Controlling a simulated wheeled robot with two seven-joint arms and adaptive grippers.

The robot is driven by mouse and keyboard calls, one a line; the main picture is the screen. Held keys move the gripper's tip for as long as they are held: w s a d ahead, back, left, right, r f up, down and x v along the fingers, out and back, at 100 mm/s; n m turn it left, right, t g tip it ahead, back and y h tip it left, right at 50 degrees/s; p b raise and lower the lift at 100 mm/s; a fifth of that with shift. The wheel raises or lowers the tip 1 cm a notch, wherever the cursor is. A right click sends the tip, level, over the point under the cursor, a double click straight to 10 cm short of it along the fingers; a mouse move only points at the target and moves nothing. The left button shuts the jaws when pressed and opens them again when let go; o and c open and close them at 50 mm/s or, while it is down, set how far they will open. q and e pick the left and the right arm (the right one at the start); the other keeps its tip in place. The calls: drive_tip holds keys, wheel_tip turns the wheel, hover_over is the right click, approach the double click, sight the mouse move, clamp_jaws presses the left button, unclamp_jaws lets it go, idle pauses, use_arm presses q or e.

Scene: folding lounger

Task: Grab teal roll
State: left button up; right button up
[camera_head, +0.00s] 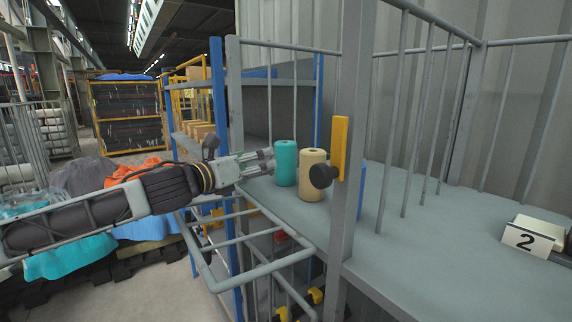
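The teal roll (286,163) stands upright on the grey shelf (430,225), behind the left of the frame post. A beige roll (313,176) stands upright just to its right and slightly nearer. My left gripper (270,162) comes in from the left, with its fingers pointing at the teal roll's left side. The fingers look spread apart, and the tips are very close to the roll; I cannot tell whether they touch it. My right gripper does not show.
An open barred gate (245,240) hangs below the shelf's front edge. A number 2 sign (528,240) sits at the right. The shelf's middle is clear.

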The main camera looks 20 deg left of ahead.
sight(278, 150)
use_arm(q)
drive_tip(key=m, duration=0.2)
drive_tip(key=shift+w+m, duration=0.1)
drive_tip(key=shift+m, duration=0.3)
drive_tip(key=shift+w, duration=0.1)
drive_tip(key=shift+p+x, duration=0.3)
drive_tip(key=shift+x, duration=3.9)
drive_tip(key=shift+f, duration=0.1)
drive_tip(key=shift+a+r+p+x, duration=0.1)
drive_tip(key=shift+p+x, duration=0.1)
drive_tip(key=shift+x, duration=0.5)
drive_tip(key=shift+a+r+p+x, duration=0.1)
drive_tip(key=shift+p+x, duration=0.05)
drive_tip(key=shift+x, duration=1.8)
